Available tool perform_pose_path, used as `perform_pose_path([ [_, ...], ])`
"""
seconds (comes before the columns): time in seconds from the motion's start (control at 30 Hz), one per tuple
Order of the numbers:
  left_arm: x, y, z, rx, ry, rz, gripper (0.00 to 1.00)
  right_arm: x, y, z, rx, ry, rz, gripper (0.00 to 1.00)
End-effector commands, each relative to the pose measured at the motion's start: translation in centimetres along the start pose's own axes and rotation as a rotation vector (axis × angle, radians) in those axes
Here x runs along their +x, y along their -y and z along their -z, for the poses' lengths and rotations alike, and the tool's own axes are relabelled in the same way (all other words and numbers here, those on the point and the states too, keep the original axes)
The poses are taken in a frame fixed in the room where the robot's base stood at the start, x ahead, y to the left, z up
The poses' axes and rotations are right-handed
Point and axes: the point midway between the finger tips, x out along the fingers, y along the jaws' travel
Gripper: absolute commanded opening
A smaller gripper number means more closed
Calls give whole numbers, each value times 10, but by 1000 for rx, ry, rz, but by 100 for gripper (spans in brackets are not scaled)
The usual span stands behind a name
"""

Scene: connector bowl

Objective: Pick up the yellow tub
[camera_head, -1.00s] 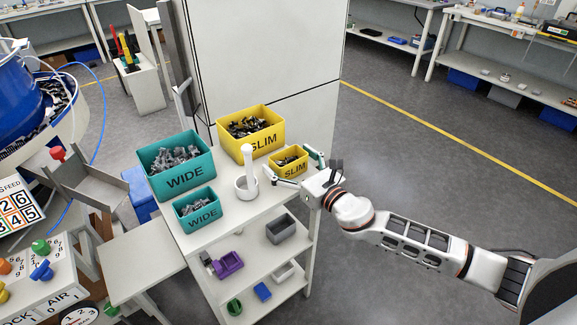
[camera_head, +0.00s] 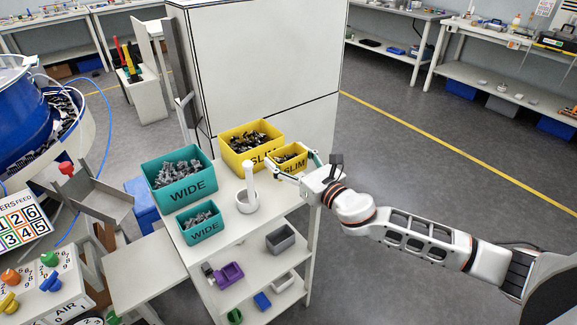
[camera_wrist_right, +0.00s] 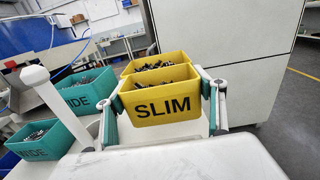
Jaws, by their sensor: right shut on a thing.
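The small yellow tub (camera_head: 288,158) is marked SLIM and holds dark connectors. My right gripper (camera_head: 294,160) is shut on it, with one finger on each side. In the right wrist view the small tub (camera_wrist_right: 162,103) sits between the two fingers, its label facing the camera. A larger yellow tub (camera_head: 232,155), also marked SLIM, stands behind it and is partly hidden by it. Whether the small tub is clear of the shelf top is hard to tell, but it sits higher in the head view than before. My left gripper does not show.
Two teal WIDE tubs, a large one (camera_head: 183,190) and a small one (camera_head: 199,232), stand left on the white shelf unit (camera_head: 236,232). A tall white cabinet (camera_head: 262,75) rises behind.

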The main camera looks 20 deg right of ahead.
Motion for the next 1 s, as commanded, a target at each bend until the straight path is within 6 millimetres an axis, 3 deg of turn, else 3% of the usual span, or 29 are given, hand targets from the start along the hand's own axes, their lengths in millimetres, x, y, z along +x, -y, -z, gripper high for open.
perform_pose_path([
  [0.03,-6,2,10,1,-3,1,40,1,0,-26,-4,10,-1,46],
  [0.1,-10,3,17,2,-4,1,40,0,1,-46,-5,9,-1,46],
  [0.43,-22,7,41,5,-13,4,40,0,0,-118,-3,5,0,46],
  [0.63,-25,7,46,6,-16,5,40,0,0,-137,-2,4,0,46],
  [1.0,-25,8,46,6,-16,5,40,0,0,-140,0,2,0,46],
])
